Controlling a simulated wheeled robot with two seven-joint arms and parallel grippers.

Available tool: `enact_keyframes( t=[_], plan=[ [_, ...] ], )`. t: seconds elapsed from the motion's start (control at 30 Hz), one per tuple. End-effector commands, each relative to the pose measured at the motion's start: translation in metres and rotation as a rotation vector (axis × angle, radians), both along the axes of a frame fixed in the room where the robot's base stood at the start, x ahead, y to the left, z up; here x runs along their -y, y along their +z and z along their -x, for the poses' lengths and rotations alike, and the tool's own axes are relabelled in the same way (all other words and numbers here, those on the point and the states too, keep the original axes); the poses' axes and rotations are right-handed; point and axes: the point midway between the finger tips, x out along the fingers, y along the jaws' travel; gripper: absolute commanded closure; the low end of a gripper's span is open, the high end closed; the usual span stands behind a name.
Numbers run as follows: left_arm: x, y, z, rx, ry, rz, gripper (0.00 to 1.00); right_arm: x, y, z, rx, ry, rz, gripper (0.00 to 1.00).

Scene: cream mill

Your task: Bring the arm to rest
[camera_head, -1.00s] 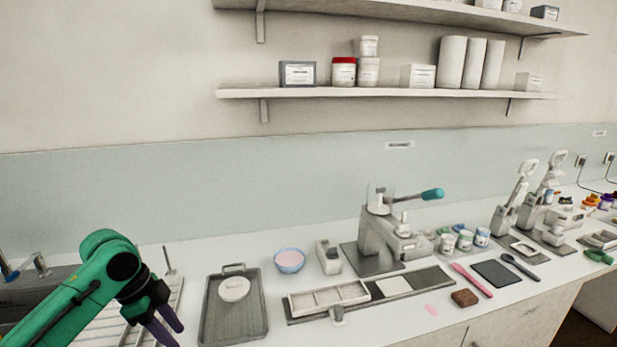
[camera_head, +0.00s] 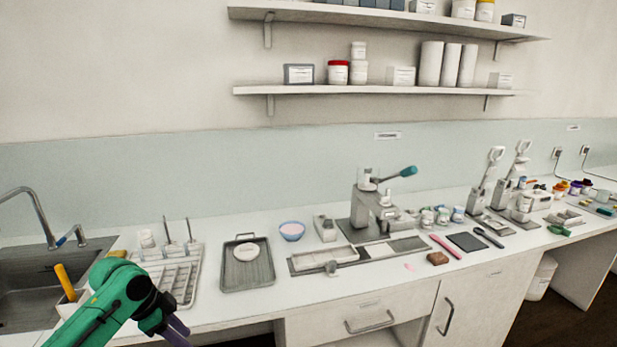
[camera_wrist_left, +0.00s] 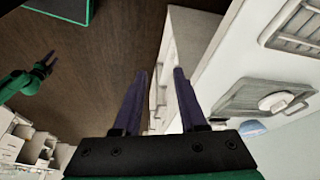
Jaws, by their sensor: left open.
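My left arm comes in green at the lower left of the head view. Its gripper (camera_head: 182,332) is low in front of the counter's front edge, with the fingertips partly cut by the picture's bottom edge. In the left wrist view my left gripper (camera_wrist_left: 160,75) has two dark fingers spread apart with nothing between them; the floor and the white cabinet front lie beyond. A green arm at the left of that view, which looks like my right one, ends in a small dark gripper (camera_wrist_left: 46,64) over the floor; its jaws are too small to judge.
A sink (camera_head: 30,283) is at left. Open floor lies before the cabinets.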

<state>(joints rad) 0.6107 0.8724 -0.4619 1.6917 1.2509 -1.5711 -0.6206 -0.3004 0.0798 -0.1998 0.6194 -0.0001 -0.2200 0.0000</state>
Motion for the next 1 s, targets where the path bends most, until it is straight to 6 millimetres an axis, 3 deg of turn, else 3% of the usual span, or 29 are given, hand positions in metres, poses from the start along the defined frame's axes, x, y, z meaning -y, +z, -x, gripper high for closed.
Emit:
enact_keyframes(
  t=[0.27,0.37,0.47,0.5,0.57,0.7,0.8,0.9,1.0],
  plan=[
    [-0.021,-0.109,-0.014,-0.003,0.323,0.038,0.59,-0.001,-0.003,-0.008,0.012,0.0,-0.002,0.5],
    [-0.033,-0.167,-0.004,-0.013,0.461,0.027,0.59,-0.001,-0.005,-0.003,0.005,0.0,-0.001,0.5],
    [-0.046,-0.24,0.027,-0.033,0.609,-0.005,0.59,0.0,-0.008,0.001,-0.002,0.0,-0.001,0.5],
    [-0.05,-0.272,0.046,-0.042,0.666,-0.024,0.59,0.0,-0.009,0.002,-0.003,0.0,0.0,0.5],
    [-0.054,-0.317,0.081,-0.056,0.737,-0.058,0.59,0.0,-0.01,0.002,-0.003,0.0,0.0,0.5],
    [-0.048,-0.403,0.181,-0.1,0.835,-0.137,0.59,0.0,-0.012,0.001,-0.001,0.0,-0.001,0.5],
    [-0.032,-0.447,0.262,-0.14,0.86,-0.176,0.59,0.0,-0.014,0.001,-0.001,0.0,-0.001,0.5],
    [-0.009,-0.473,0.335,-0.183,0.858,-0.193,0.59,0.0,-0.015,0.0,-0.001,0.0,-0.001,0.5],
    [0.01,-0.484,0.383,-0.213,0.849,-0.191,0.59,0.0,-0.016,0.0,-0.001,0.0,-0.001,0.5]
  ],
)
